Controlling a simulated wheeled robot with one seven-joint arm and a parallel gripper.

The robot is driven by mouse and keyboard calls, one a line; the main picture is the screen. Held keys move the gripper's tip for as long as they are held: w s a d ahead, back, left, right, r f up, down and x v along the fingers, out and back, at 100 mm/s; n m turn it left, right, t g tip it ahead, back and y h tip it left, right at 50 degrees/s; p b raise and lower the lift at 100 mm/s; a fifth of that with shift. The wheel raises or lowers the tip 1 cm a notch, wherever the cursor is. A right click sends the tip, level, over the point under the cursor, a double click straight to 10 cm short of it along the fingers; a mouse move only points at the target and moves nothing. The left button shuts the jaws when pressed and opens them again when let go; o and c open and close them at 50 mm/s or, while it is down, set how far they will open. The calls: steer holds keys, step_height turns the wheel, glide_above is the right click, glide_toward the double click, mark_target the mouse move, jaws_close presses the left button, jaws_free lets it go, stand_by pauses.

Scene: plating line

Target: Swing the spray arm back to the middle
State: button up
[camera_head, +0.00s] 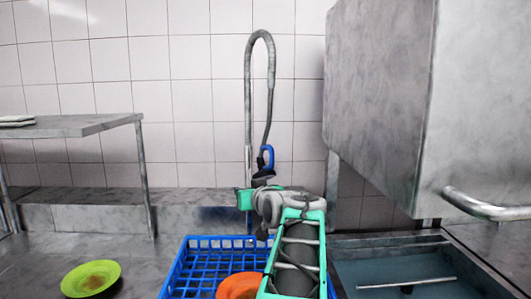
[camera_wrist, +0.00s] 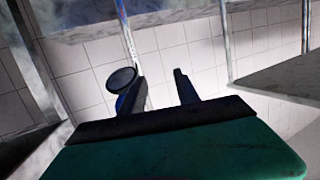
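The spray arm (camera_head: 262,50) is a grey hose that rises in front of the tiled wall, arches over and hangs down to a blue handle (camera_head: 267,157) with a dark spray head (camera_head: 263,177). The handle hangs just right of the upright pipe. My gripper is at the end of my green and grey arm, just below the spray head in the head view; its fingers are hard to make out there.
A blue rack (camera_head: 200,266) with an orange bowl (camera_head: 238,286) sits below my arm. A green bowl (camera_head: 91,278) is on the counter at left. A metal shelf (camera_head: 75,126) stands at left; a large steel machine (camera_head: 385,95) with a bar handle (camera_head: 480,208) fills the right.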

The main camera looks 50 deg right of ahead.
mark_target(273, 157)
steer(key=s+d+r+m+t+h, duration=0.1)
steer(key=s+d+r+h, duration=0.2)
steer(key=s+d+r, duration=0.35)
steer(key=p+x, duration=0.1)
steer(key=x, duration=0.2)
steer(key=p+x, duration=0.1)
steer(key=x, duration=0.2)
steer(key=r+x, duration=0.1)
steer(key=x, duration=0.2)
steer(key=shift+s+d+p, duration=0.1)
steer(key=shift+d+p, duration=0.15)
steer(key=shift+p, duration=0.15)
steer(key=shift+w+d+f, duration=0.15)
steer(key=shift+w, duration=0.05)
steer(key=shift+c, duration=0.5)
jaws_close()
